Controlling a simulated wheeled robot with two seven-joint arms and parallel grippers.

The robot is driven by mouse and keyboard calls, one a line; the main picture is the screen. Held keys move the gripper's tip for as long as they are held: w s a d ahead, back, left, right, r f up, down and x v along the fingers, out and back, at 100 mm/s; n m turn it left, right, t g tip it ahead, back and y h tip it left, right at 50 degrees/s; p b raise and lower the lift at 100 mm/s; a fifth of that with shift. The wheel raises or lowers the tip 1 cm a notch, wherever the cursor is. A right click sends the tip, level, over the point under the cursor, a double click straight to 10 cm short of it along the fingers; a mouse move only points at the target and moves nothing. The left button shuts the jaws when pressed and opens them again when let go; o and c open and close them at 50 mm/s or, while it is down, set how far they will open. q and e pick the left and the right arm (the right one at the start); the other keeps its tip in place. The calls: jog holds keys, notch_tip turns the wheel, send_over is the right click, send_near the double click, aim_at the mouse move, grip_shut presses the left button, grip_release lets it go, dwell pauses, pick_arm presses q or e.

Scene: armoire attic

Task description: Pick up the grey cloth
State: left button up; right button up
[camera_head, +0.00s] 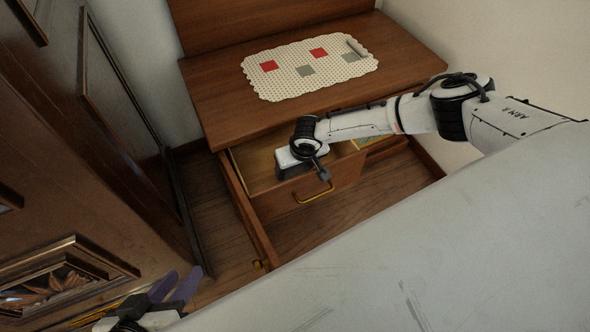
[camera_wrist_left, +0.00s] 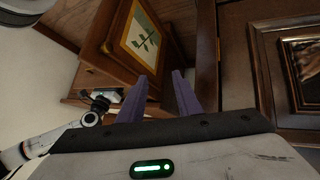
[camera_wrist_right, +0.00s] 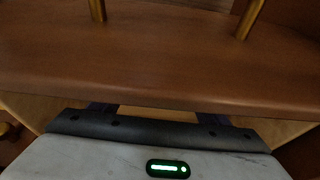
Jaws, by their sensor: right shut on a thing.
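My right gripper (camera_head: 300,172) reaches down into the open drawer (camera_head: 288,200), just behind its brass-handled front. In the right wrist view, the drawer front (camera_wrist_right: 160,70) hides the fingers beyond their bases. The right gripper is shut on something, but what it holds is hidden. No loose grey cloth shows clearly in any view. My left gripper (camera_head: 172,287) has purple fingers, held apart and empty, at the lower left; they also show in the left wrist view (camera_wrist_left: 160,90).
A dotted mat (camera_head: 285,85) with red and grey squares lies on the wooden desk top (camera_head: 225,95). A dark carved wooden door (camera_head: 75,255) stands at the left. A pale wall closes the right side. Bare floor (camera_head: 210,215) shows left of the drawer.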

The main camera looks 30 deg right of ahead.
aim_at(296, 170)
jog(key=shift+r, duration=0.1)
jog(key=shift+r+p, duration=0.35)
jog(key=shift+r, duration=0.05)
notch_tip(296, 170, up, 3)
jog(key=shift+r+p, duration=0.15)
jog(key=shift+p, duration=0.8)
notch_tip(296, 170, up, 4)
jog(key=shift+r+p, duration=0.25)
jog(key=shift+p, duration=0.8)
pick_arm(q)
jog(key=shift+s+a+r+n+t+y, duration=0.15)
jog(key=shift+a+y, duration=0.1)
jog(key=shift+a, duration=0.25)
jog(key=shift+s+a+r+n+t+y, duration=0.1)
jog(key=shift+a+n+y, duration=0.1)
jog(key=shift+a, duration=0.25)
jog(key=shift+s+a+r+n+t+y, duration=0.15)
jog(key=shift+a+y, duration=0.1)
jog(key=shift+a, duration=0.25)
pick_arm(e)
jog(key=shift+r, duration=0.6)
pick_arm(q)
jog(key=shift+f, duration=0.1)
